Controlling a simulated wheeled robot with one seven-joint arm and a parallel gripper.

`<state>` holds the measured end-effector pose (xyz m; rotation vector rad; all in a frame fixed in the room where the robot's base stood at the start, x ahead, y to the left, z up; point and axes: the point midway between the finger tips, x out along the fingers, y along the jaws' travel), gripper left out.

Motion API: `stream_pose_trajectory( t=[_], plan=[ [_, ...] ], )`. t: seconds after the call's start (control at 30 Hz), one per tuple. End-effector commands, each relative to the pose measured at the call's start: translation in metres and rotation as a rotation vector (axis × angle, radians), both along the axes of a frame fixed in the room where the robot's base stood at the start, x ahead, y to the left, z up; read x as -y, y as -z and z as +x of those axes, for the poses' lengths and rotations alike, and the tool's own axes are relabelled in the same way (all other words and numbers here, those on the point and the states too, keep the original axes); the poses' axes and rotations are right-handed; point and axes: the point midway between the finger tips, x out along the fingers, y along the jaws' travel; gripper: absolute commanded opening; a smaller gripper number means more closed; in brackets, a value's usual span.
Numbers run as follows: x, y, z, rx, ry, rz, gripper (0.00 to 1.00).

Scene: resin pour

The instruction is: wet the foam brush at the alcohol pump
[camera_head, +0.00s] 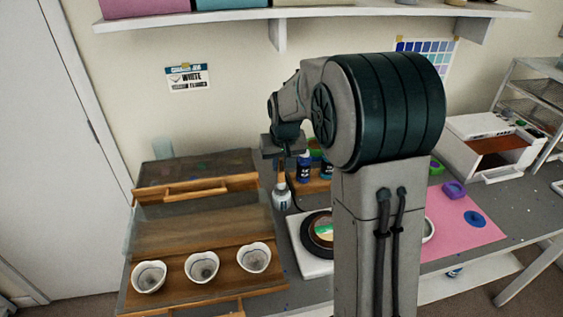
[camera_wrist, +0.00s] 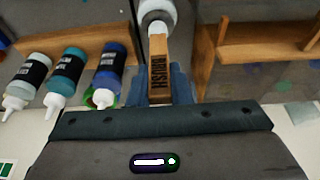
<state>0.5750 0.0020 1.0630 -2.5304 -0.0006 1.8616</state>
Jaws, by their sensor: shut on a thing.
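My gripper (camera_head: 281,156) points down over the back of the bench and is shut on the wooden handle of the foam brush (camera_wrist: 158,68), marked BRUSH. The alcohol pump (camera_head: 281,196), a white bottle with a dark label, stands directly below my gripper in the head view. In the wrist view, a round white top (camera_wrist: 157,14), which looks like the pump's, lies at the far end of the brush. The foam tip is not clearly seen, and I cannot tell whether it touches the pump.
Dark bottles (camera_head: 303,168) stand close to the right of the pump. A wooden rack (camera_head: 195,190) and several white cups (camera_head: 202,267) are at the left. A white board with a round dark piece (camera_head: 318,232) is in front, partly behind my arm. A pink mat (camera_head: 455,235) lies right.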

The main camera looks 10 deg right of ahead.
Motion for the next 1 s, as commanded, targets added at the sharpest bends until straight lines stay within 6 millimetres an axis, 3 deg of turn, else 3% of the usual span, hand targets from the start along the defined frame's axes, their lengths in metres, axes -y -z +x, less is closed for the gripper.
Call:
stream_pose_trajectory(
  t=[0.5,1.0],
  plan=[
    [0.000,0.000,-0.001,-0.005,0.000,0.000,0.00],
    [0.000,-0.040,0.000,-0.001,0.000,0.000,0.00]
  ],
)
